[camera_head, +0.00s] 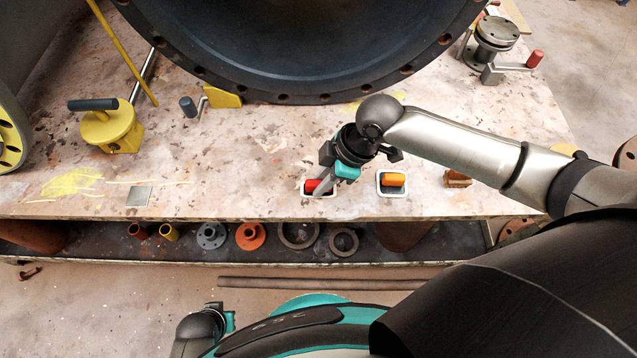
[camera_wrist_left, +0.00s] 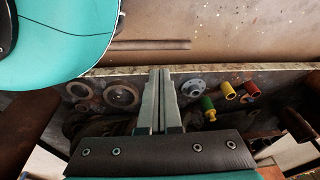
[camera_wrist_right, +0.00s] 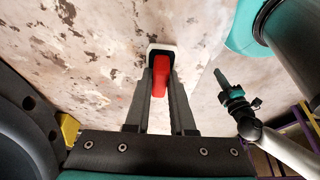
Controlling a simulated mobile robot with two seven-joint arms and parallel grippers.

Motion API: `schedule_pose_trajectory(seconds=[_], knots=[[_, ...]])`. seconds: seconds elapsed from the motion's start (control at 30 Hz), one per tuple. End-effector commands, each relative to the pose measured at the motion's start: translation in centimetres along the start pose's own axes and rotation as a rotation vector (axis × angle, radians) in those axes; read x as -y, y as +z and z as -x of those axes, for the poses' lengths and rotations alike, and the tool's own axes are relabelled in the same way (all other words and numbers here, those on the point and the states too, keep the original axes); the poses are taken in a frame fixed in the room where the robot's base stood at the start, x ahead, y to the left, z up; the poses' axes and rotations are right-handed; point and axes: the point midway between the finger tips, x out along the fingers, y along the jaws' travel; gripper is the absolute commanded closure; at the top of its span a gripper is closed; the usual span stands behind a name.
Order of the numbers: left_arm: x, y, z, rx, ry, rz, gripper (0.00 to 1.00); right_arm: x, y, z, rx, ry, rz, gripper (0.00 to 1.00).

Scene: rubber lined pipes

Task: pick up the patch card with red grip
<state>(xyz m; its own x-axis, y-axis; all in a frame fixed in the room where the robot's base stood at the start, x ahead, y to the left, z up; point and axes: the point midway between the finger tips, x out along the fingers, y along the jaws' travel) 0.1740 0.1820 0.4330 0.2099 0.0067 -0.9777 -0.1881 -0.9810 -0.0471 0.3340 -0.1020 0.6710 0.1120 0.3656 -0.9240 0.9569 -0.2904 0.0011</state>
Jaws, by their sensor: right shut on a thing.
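The patch card with red grip (camera_head: 318,188) is a small white-rimmed plate with a red handle near the table's front edge. It also shows in the right wrist view (camera_wrist_right: 160,72). My right gripper (camera_head: 316,187) reaches down from the right and is shut on the red grip, one finger on each side. The card appears at or very near the table top; any gap beneath it cannot be told. My left gripper (camera_wrist_left: 160,72) is shut and empty, away from the card, in front of the table's lower shelf.
A similar card with orange grip (camera_head: 392,181) lies just right of the red one. A brown block (camera_head: 457,178) is further right. A large dark flanged pipe (camera_head: 300,45) stands behind. A yellow tool (camera_head: 112,127) is at left. Rings and flanges (camera_head: 250,236) lie on the lower shelf.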

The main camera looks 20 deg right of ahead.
Motion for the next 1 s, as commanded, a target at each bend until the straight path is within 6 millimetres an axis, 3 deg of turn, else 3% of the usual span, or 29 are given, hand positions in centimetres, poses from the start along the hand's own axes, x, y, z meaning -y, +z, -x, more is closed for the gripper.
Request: schedule_pose_trajectory(seconds=[0.63,1.0], knots=[[0.0,0.1,0.1,-0.006,0.000,0.000,1.00,0.0,-0.2,0.5,0.000,0.001,0.000,1.00],[1.4,3.3,-1.3,0.010,-0.018,-0.007,1.00,-0.1,-1.6,3.9,-0.001,0.002,0.001,1.00]])
